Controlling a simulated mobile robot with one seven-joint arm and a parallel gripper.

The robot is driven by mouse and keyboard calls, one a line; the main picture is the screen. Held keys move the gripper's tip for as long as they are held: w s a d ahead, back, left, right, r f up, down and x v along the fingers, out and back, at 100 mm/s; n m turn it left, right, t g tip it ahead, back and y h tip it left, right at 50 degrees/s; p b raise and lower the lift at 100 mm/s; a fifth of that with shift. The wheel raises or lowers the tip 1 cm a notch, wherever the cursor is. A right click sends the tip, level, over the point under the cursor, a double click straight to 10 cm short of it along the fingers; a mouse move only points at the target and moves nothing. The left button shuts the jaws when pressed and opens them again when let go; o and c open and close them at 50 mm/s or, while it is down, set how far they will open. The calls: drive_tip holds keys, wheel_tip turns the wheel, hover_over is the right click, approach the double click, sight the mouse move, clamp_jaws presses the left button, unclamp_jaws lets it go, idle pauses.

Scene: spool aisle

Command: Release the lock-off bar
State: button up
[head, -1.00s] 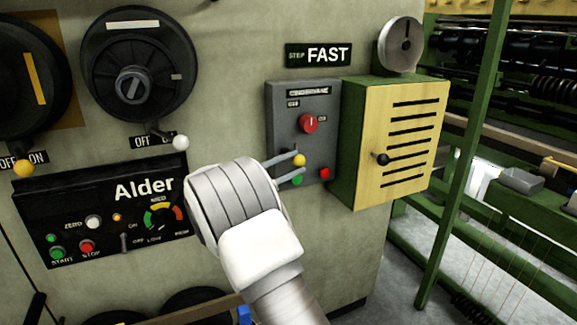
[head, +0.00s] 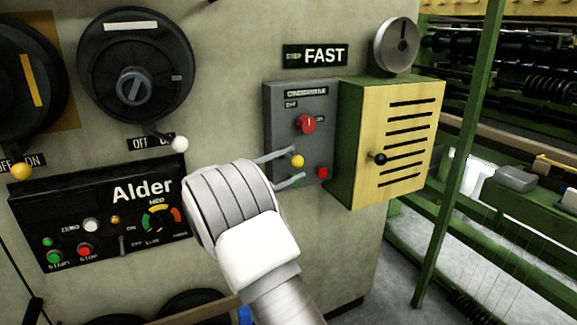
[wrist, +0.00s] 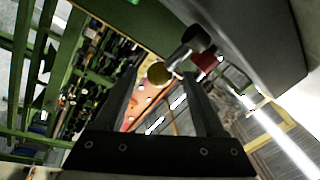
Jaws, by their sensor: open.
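A grey control box (head: 277,116) on the machine wall carries a red rotary switch (head: 306,124), a yellow ball knob (head: 298,161), a red button (head: 322,172) and a partly hidden green button (head: 295,182). I cannot tell for sure which part is the lock-off bar. My gripper (head: 299,165) is open, its fingers above and below the yellow knob. In the wrist view the yellow knob (wrist: 159,73), on a short metal stem, shows between the tips of my open gripper (wrist: 162,76). I cannot tell whether the fingers touch it.
A yellow slotted cabinet (head: 395,130) with a black ball knob (head: 379,159) juts out right of the box. The black Alder panel (head: 100,210) and a white ball lever (head: 179,144) are left. A green post (head: 455,170) and rack stand at far right.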

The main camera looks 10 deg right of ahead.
drive_tip(key=shift+a, duration=0.1)
drive_tip(key=p+v, duration=0.1)
drive_tip(key=v, duration=0.6)
drive_tip(key=shift+s+a+f, duration=0.1)
drive_tip(key=shift+s+a, duration=0.05)
